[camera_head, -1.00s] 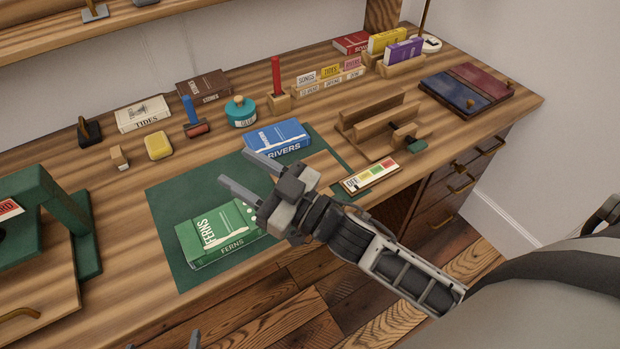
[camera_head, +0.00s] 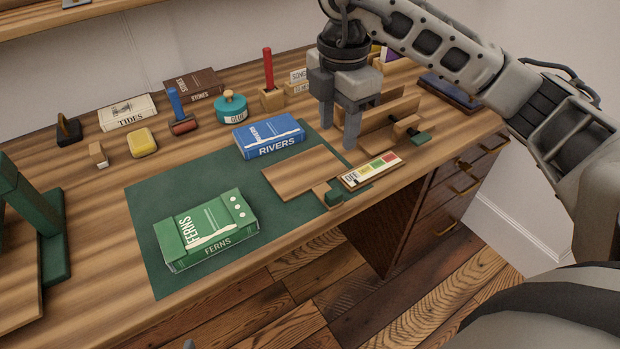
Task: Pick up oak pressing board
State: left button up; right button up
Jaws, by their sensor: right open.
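A flat brown wooden board (camera_head: 300,174), which looks like the oak pressing board, lies on the green mat (camera_head: 155,215), right of the green FERNS book. A small wooden block with a dark green end (camera_head: 328,195) sits at its front right corner. A similar block with a green end (camera_head: 408,130) shows at the wooden rack (camera_head: 375,108). I cannot tell the wood type. My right gripper (camera_head: 338,137) points down, open and empty, behind and right of the flat board, hiding part of the rack. Only a grey tip, possibly my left gripper (camera_head: 188,344), shows at the bottom edge.
The FERNS book (camera_head: 210,230) and the blue RIVERS book (camera_head: 268,135) lie on the mat. A colour-patched strip (camera_head: 371,170) lies right of the board. A glue pot (camera_head: 231,107), roller (camera_head: 182,122) and yellow block (camera_head: 142,143) stand behind. A green frame (camera_head: 40,220) stands at left.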

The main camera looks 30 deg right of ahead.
send_over(334, 193)
notch_tip(334, 193, down, 10)
jog(key=shift+w+r, duration=0.1)
jog(key=shift+w, duration=0.05)
jog(key=shift+f, duration=2.65)
grip_shut()
